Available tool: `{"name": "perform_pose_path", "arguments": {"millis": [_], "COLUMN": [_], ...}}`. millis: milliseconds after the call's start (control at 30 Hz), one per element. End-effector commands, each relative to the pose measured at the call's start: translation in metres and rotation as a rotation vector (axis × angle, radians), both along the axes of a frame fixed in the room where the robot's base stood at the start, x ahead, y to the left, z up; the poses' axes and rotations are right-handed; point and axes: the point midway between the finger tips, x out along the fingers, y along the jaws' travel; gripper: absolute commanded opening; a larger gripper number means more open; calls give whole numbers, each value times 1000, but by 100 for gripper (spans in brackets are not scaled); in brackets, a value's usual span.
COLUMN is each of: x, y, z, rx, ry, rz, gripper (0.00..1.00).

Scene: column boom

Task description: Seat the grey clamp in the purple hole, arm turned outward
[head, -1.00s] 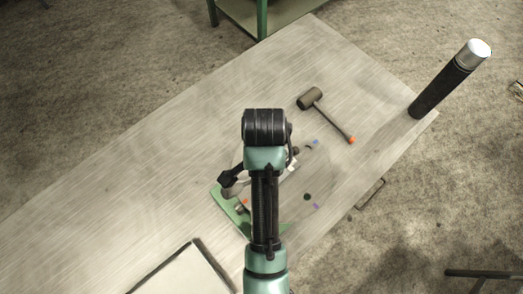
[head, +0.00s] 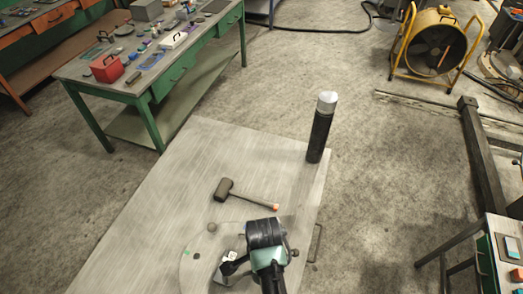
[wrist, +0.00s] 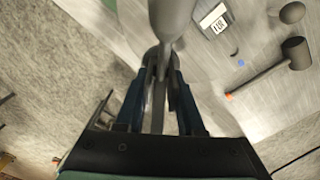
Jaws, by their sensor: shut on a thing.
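My gripper (wrist: 158,100) is shut on the grey clamp (wrist: 172,18), a smooth grey piece rising between the blue fingers to the top of the wrist view. Its lower part is a thin grey strip between the fingers. In the head view my arm hides the clamp, and I cannot tell which way its arm points. I cannot make out the purple hole in either current view. A blue mark (wrist: 241,63) shows on the table top to the right of the gripper in the wrist view. A green mark (head: 186,252) and a dark spot (head: 196,256) lie left of my arm.
A mallet (head: 225,190) lies on the table (head: 150,225) beyond my arm. A black post (head: 319,130) stands at the table's far right corner. A green workbench (head: 180,75) is at the back left, a yellow fan (head: 436,42) at the back right. Clear floor lies between.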

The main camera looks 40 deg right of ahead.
Motion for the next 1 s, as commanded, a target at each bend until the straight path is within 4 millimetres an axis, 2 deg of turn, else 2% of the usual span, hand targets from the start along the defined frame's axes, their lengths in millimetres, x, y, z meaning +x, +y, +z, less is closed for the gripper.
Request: {"name": "perform_pose_path", "arguments": {"millis": [33,200,300,1000], "x": [1,1,1,1], "y": [0,0,0,0], "z": [-11,-31,-24,-24], "rx": [0,-1,-1,-2], "ry": [-2,-3,-3,-3], "rz": [0,0,1,2], "gripper": [0,0,0,0]}}
